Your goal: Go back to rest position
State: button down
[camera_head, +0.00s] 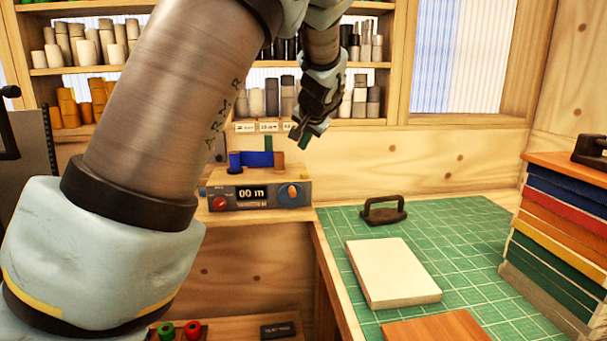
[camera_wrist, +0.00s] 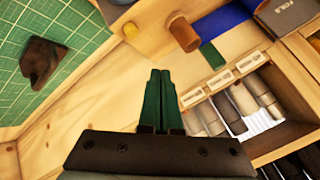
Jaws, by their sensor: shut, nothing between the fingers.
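My gripper (camera_head: 300,137) is raised in the air in the head view, in front of the wooden back wall and just below the shelf of foil rolls. In the wrist view, its two green fingers (camera_wrist: 161,98) lie together with nothing between them. My arm crosses the left and middle of the head view and hides part of the shelves.
A green cutting mat (camera_head: 455,235) covers the right bench. On it are a dark handled tool (camera_head: 384,210), a cream board (camera_head: 393,272) and an orange board (camera_head: 436,328). A stack of coloured boards (camera_head: 563,220) stands at the right. Shelves (camera_head: 375,121) hold many rolls.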

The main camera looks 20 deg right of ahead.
jog(key=s+a+f+n+g, duration=0.1)
jog(key=s+a+f, duration=0.15)
jog(key=a, duration=0.35)
jog(key=s+a+f+n+g+y, duration=0.1)
jog(key=a+f+n+g, duration=0.1)
jog(key=a+f, duration=0.35)
jog(key=s+a+f+n+g, duration=0.1)
jog(key=a+f, duration=0.1)
jog(key=a, duration=0.6)
jog(key=s+a+f+n+g, duration=0.1)
jog(key=s+a+f+n, duration=0.1)
jog(key=s+a, duration=0.4)
jog(key=s+a+f+n+g, duration=0.2)
jog(key=s+a, duration=0.4)
jog(key=s, duration=0.5)
jog(key=shift+s+a+f+n+g, duration=0.3)
jog(key=shift+a+f+n, duration=0.1)
jog(key=shift+f, duration=0.4)
